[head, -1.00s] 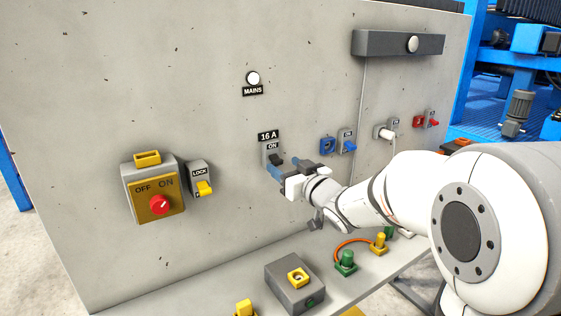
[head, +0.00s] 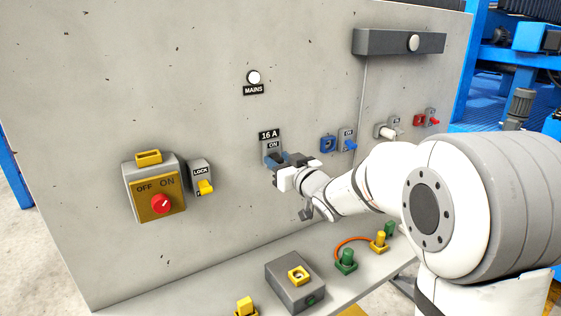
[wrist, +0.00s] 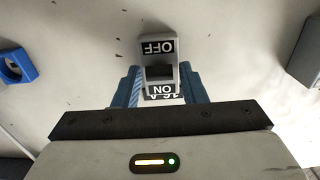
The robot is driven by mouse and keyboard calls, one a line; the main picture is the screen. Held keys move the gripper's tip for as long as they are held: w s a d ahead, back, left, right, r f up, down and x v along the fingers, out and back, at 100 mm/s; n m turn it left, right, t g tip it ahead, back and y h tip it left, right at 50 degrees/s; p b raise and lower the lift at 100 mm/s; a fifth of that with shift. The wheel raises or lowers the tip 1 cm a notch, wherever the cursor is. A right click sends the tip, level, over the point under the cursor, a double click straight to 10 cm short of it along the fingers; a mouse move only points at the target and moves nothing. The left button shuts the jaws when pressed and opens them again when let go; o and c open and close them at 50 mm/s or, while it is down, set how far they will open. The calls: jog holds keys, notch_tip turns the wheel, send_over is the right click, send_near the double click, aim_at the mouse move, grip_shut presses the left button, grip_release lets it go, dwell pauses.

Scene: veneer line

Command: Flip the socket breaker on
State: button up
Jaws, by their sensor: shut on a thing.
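The socket breaker (head: 270,146) is a small grey unit on the grey panel, under a "16 A" plate, with its ON label at the top. My gripper (head: 274,161) is at the breaker, its blue fingers covering the lower part in the head view. In the wrist view the breaker (wrist: 167,47) appears upside down, with OFF above and ON below. Its black toggle (wrist: 159,72) shows between the labels; which way it is thrown I cannot tell. The blue fingers of my gripper (wrist: 161,88) stand on both sides of the breaker and are shut on it.
Left are a yellow LOCK switch (head: 205,187) and a red rotary knob (head: 160,203). Right are a blue socket (head: 327,144) and a blue switch (head: 350,145). A white MAINS lamp (head: 253,77) is above. A shelf below holds a grey box (head: 295,285) and plugs.

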jog(key=shift+c, duration=0.9)
jog(key=shift+r+g+p, duration=0.3)
jog(key=shift+r+p, duration=0.1)
jog(key=shift+p, duration=0.7)
jog(key=shift+h+p, duration=0.3)
jog(key=shift+p, duration=0.5)
jog(key=shift+f+g, duration=0.1)
jog(key=shift+g, duration=0.2)
jog(key=o, duration=0.9)
jog(key=shift+o, duration=0.2)
jog(key=shift+s, duration=0.1)
